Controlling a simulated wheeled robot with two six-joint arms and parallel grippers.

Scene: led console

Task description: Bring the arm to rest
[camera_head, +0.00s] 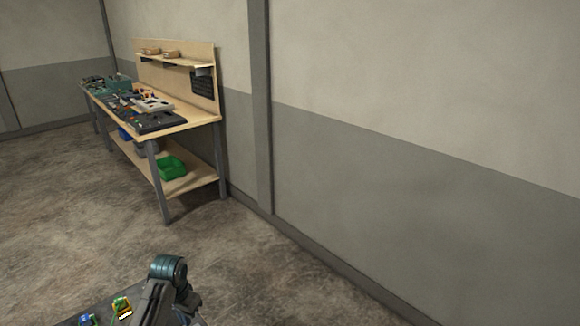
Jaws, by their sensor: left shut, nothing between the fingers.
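My left arm comes up at the bottom edge, with a dark teal rounded joint and grey links. My left gripper (168,300) shows only in part there, cut off by the edge; it is shut and empty. Beside it on the left is the corner of a dark surface (88,308). A small yellow-and-green part (121,306) and a blue-and-green part (87,320) sit on that surface, apart from the gripper. My right gripper is not in view.
A wooden workbench (190,120) with tools, a back panel and a shelf stands along the far wall. A green bin (171,167) is on its lower shelf. Bare concrete floor (90,220) lies between. A grey-and-white wall (420,170) fills the right side.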

